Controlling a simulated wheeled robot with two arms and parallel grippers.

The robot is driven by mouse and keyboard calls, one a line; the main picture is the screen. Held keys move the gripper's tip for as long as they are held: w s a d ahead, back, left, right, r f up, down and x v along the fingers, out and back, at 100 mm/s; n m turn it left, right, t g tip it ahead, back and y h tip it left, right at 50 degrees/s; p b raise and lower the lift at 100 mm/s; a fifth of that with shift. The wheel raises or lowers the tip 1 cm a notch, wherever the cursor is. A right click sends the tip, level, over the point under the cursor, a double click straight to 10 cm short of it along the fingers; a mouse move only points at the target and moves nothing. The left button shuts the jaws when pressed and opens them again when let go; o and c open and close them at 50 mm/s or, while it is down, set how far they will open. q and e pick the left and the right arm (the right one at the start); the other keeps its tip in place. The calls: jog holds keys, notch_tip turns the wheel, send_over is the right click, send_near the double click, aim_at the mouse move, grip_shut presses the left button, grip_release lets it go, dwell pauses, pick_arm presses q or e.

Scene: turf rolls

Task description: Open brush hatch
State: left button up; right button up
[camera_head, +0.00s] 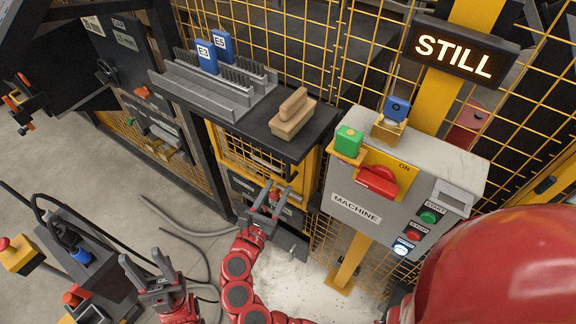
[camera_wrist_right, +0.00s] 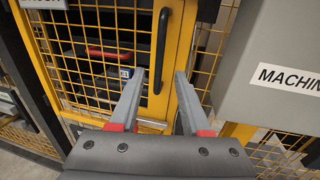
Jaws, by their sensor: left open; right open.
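The brush hatch is a yellow-framed mesh door (camera_head: 308,165) below the dark shelf, and it looks shut. In the right wrist view its yellow frame (camera_wrist_right: 184,30) carries a black vertical handle (camera_wrist_right: 161,45). My right gripper (camera_head: 274,194) is open in front of the hatch. In the right wrist view the handle's lower part lies between the fingertips of this gripper (camera_wrist_right: 161,76); I cannot tell how far apart they are in depth. My left gripper (camera_head: 142,260) is open and empty at lower left, away from the hatch.
A grey machine box (camera_head: 335,185) with a red switch (camera_head: 378,179) stands right of the hatch. A wooden brush (camera_head: 291,113) and a grey bristled rack (camera_head: 215,90) sit on the shelf (camera_head: 318,132). Cables (camera_head: 190,232) lie on the floor. A lit STILL sign (camera_head: 453,56) hangs above.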

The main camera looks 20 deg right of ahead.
aim_at(287, 170)
jog(key=p+x, duration=0.1)
jog(key=x, duration=0.7)
grip_shut()
dwell(1.2)
